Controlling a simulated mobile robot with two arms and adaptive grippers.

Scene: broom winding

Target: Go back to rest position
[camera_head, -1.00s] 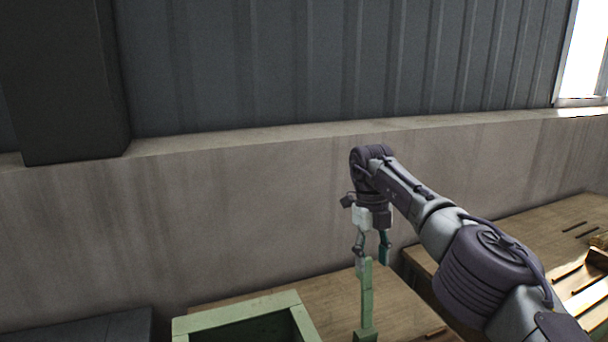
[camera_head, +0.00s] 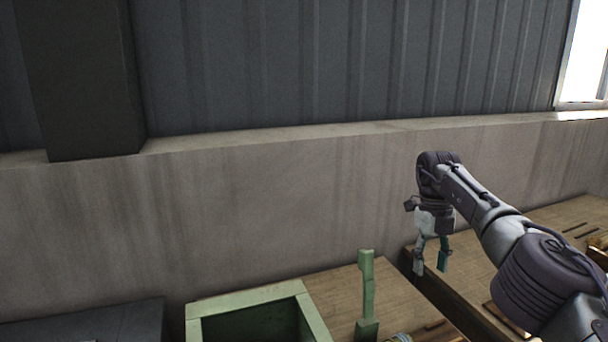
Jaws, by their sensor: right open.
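My right gripper (camera_head: 431,268) is open and empty, pointing down over the right side of the view. It hangs near the gap between two wooden benches and is apart from the green upright post (camera_head: 367,287), which stands to its left. My right arm comes in from the lower right. My left gripper is not in view.
A green open box frame (camera_head: 258,296) sits on the wooden bench (camera_head: 335,287) at the bottom. A second wooden bench (camera_head: 565,217) is on the right. A dark surface (camera_head: 90,322) is at lower left. A concrete wall (camera_head: 270,200) stands behind. The space above the benches is clear.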

